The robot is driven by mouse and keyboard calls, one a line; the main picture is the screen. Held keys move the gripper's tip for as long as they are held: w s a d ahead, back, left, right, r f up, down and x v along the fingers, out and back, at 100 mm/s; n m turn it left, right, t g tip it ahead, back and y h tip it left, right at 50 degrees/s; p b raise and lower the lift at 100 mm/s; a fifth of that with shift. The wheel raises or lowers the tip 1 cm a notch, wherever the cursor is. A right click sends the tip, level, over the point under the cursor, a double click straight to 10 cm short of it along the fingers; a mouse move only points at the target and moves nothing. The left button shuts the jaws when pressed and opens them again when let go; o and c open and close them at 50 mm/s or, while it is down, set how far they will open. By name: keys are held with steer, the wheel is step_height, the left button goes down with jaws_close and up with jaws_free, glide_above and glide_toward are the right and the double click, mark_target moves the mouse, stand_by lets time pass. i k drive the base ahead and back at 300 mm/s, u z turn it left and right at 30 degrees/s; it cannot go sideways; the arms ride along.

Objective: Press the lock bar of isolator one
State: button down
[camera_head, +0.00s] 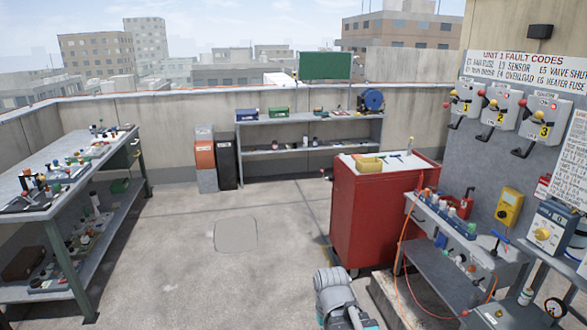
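Three grey isolator boxes hang in a row on the right-hand wall panel. The middle isolator (508,101) is marked 2 and the right isolator (549,108) is marked 3. Each has a yellow round plate, a small red spot and a dark lever or bar below; I cannot make out which part is the lock bar. A grey and teal part of my arm shows at the bottom centre, well below and left of the isolators. My gripper is not visible.
A red tool cabinet (372,215) stands left of the panel. A grey bench (470,243) with bottles and an orange hose runs below the isolators. A yellow meter (509,207) hangs there. A long workbench (48,210) is at left. The central floor (200,280) is clear.

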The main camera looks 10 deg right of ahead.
mark_target(454, 93)
steer(key=z, duration=0.05)
steer(key=i, duration=1.6)
steer(key=z, duration=0.7)
steer(key=i, duration=1.2)
steer(key=z, duration=0.4)
